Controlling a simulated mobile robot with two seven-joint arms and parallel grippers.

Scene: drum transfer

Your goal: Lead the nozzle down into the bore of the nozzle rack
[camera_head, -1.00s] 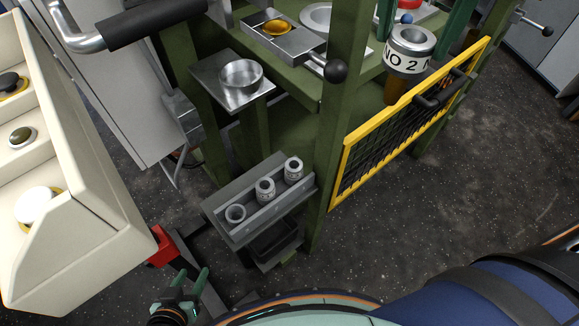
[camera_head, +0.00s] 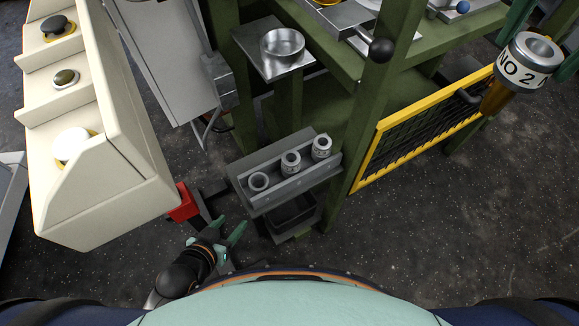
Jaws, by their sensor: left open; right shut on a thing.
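The nozzle rack (camera_head: 290,188) is a grey sloped block low at the front of the green frame. Two small grey labelled nozzles stand up in it, one in the middle (camera_head: 290,161) and one at the right (camera_head: 321,147). At its left is a low ring with a dark opening (camera_head: 258,182). My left gripper (camera_head: 236,229) is open and empty, below and left of the rack, apart from it.
A cream panel with several buttons (camera_head: 147,180) stands at the left, with a red block (camera_head: 182,204) beside it. A metal dish (camera_head: 283,43) sits on a plate above the rack. A yellow-framed mesh guard (camera_head: 420,135) is at the right. Floor at lower right is clear.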

